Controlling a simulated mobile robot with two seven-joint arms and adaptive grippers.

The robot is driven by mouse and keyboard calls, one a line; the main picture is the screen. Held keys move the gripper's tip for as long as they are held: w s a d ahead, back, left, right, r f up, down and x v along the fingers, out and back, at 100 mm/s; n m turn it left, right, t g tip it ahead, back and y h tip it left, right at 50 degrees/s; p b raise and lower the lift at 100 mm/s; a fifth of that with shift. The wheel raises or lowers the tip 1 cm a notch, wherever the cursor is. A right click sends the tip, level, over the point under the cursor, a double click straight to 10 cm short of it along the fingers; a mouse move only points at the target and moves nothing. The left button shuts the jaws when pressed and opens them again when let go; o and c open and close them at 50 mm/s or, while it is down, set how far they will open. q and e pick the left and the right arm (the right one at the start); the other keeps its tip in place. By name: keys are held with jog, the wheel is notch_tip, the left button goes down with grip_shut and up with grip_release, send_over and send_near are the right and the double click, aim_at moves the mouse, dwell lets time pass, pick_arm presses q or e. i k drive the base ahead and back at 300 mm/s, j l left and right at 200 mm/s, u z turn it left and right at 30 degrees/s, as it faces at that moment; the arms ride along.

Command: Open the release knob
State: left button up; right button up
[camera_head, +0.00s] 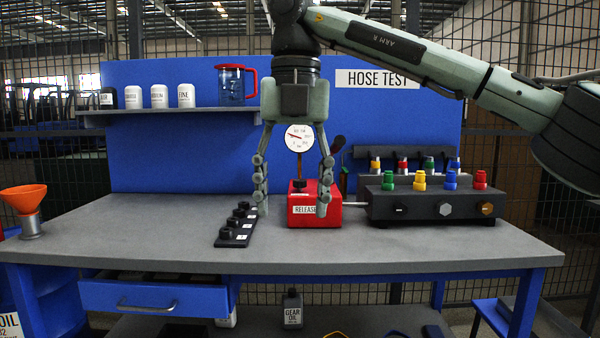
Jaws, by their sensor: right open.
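A red box (300,217) with a label reading "RELEASE" stands on the grey workbench, behind and between my right gripper's fingers. A small dark knob (299,184) shows on top of the box, below the round white pressure gauge (299,138). My right gripper (293,206) points down, open and empty, with one finger left of the box and the other in front of its right part. I cannot tell whether that finger touches the box. My left gripper is not in view.
A dark manifold (430,208) with coloured fittings stands right of the box. A black strip (235,228) with several knobs lies to its left. A shelf (180,110) holds jars and a red-lidded jug (231,86).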

aim_at(299, 184)
jog(key=i, duration=1.6)
